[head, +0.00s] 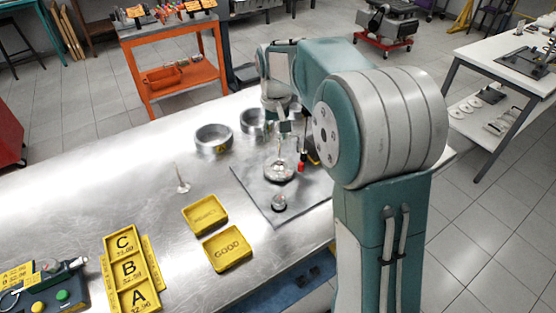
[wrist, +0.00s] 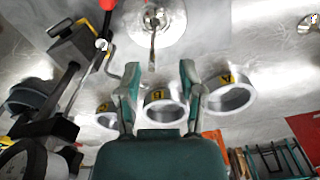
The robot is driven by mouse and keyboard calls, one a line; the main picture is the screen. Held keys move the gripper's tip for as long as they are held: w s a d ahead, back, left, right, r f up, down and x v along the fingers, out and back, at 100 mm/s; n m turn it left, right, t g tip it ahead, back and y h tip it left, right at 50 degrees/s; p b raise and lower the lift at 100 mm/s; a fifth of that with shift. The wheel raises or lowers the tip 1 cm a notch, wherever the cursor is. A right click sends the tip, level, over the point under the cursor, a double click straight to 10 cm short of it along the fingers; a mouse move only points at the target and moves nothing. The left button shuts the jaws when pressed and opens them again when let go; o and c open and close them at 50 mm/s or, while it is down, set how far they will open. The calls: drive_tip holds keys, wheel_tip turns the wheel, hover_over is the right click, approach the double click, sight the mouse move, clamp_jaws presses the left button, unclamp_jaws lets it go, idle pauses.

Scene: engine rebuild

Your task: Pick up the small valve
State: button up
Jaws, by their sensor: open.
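A thin-stemmed valve (head: 181,180) stands head down on the bare metal table, left of the grey mat. A larger round metal disc (head: 280,172) lies on the mat with a slim stem rising from it; it also shows at the top of the wrist view (wrist: 158,20), its stem pointing toward my gripper. I cannot tell surely which of the two is the small valve. My gripper (wrist: 158,82) is open and empty. In the head view my gripper (head: 285,126) is just above the disc's stem, partly hidden by my arm.
Metal rings (head: 213,138) with yellow labels stand behind the mat (head: 252,192). A red-tipped tool (head: 301,166) is close to the disc's right. A small round part (head: 279,203) is on the mat's front. Yellow trays (head: 227,249) lie in front; the left table is mostly clear.

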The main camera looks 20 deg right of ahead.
sight(279, 163)
drive_tip(key=f, duration=0.3)
drive_tip(key=shift+s+d+f, duration=0.1)
drive_tip(key=shift+s+f, duration=0.1)
drive_tip(key=shift+f, duration=0.05)
drive_tip(key=shift+d, duration=0.65)
drive_tip(key=c, duration=0.5)
drive_tip(key=shift+a, duration=0.3)
clamp_jaws()
drive_tip(key=shift+a, duration=0.35)
drive_tip(key=shift+d, duration=0.3)
drive_tip(key=shift+d+r, duration=0.1)
drive_tip(key=shift+r, duration=0.15)
drive_tip(key=s+d+r, duration=0.3)
drive_tip(key=s+r, duration=0.9)
drive_tip(key=s, duration=0.1)
drive_tip(key=shift+s+d+r, duration=0.2)
drive_tip(key=shift+s+d, duration=0.1)
drive_tip(key=shift+d, duration=0.1)
